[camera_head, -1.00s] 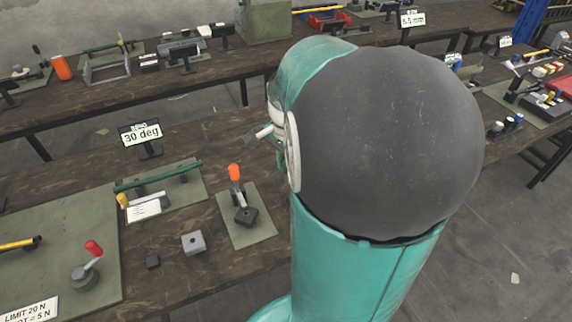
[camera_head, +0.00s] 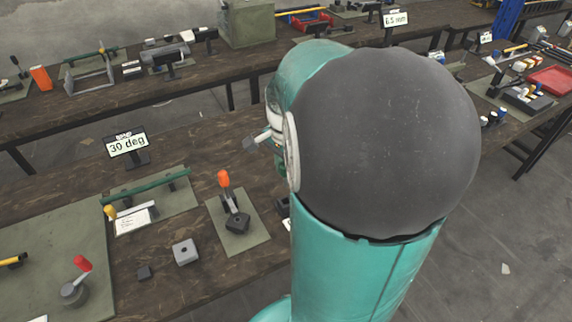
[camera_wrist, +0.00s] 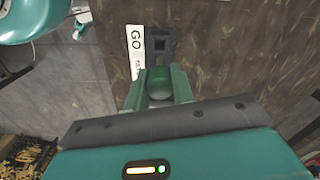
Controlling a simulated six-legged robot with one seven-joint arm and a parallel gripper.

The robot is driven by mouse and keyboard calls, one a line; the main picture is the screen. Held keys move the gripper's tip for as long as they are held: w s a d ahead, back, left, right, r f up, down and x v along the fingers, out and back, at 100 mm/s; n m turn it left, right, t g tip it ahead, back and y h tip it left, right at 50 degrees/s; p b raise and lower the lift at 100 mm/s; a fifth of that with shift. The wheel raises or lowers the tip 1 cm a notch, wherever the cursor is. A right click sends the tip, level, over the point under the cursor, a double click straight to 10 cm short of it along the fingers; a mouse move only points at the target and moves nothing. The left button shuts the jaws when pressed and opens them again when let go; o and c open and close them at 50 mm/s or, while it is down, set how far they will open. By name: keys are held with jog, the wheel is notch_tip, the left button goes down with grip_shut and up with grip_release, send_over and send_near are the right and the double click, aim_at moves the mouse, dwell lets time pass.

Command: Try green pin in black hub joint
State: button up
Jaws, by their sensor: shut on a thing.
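In the wrist view my gripper (camera_wrist: 158,80) has its green fingers shut on a green pin (camera_wrist: 158,92), seen almost end-on. Just beyond the fingertips a dark block (camera_wrist: 161,33) with square openings lies on the wooden bench; this may be the black hub joint, but I cannot be sure. The pin appears apart from it; the height between them is unclear. A black block (camera_head: 237,222) there stands by an orange-handled lever (camera_head: 227,185) on a green mat.
A white GO strip (camera_wrist: 133,52) lies left of the dark block.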

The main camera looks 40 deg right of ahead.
jog(key=shift+f, duration=2.45)
jog(key=shift+f, duration=2)
jog(key=o, duration=1)
jog(key=shift+o, duration=0.2)
notch_tip(320, 180, up, 14)
jog(key=shift+f, duration=0.1)
